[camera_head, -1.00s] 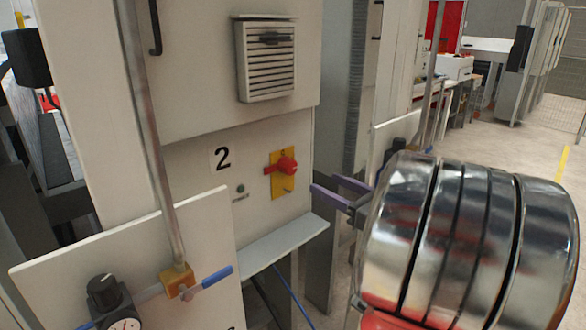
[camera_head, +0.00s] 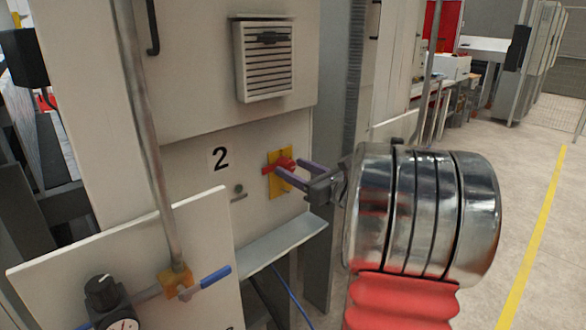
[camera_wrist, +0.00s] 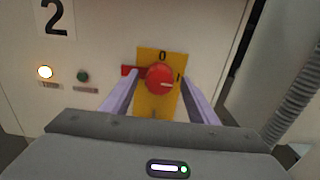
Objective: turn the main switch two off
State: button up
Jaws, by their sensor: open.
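The knob's pale mark points right, towards the I. A red tab sticks out at its left. My gripper (camera_head: 290,168) is open, its two purple fingers pointing at the switch. In the wrist view the fingers lie left and right of the knob. I cannot tell whether they touch it. In the head view they partly hide the knob.
A lit lamp (camera_wrist: 45,72) and a green button (camera_wrist: 83,76) are left of the switch. A grey ledge (camera_head: 283,246) juts out below. A vertical pipe (camera_head: 150,130) and blue-handled valve (camera_head: 212,279) stand at left. Open floor (camera_head: 520,180) lies to the right.

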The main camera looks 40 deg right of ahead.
jog(key=shift+w, duration=0.65)
jog(key=shift+c, duration=0.5)
jog(key=c, duration=0.9)
jog(key=shift+d, duration=0.15)
jog(key=shift+c, duration=0.2)
